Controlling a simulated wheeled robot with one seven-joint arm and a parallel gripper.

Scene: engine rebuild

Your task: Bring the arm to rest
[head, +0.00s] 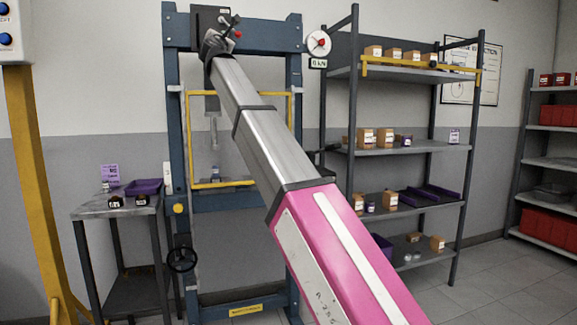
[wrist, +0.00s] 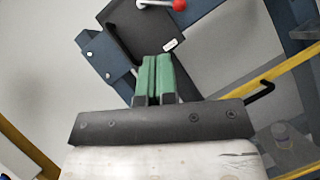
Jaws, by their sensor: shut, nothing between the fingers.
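My gripper (wrist: 155,75) shows in the wrist view with its two green fingers shut against each other and nothing between them. Its fingertips are in front of a dark box on the blue press frame (wrist: 103,52). In the head view my arm reaches up and away to the top crossbeam of the blue press (head: 265,35). The fingers cannot be made out there behind the end of the arm. A lever with a red knob (wrist: 179,5) is close above the fingertips; I cannot tell the exact gap.
The press has a yellow-framed guard (head: 222,184) and a round gauge (head: 318,43). A small side table (head: 90,210) with a purple tray (head: 143,187) stands left. A shelf (head: 400,151) with several boxes stands right. A yellow post (head: 35,190) is far left. Floor shows at lower right.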

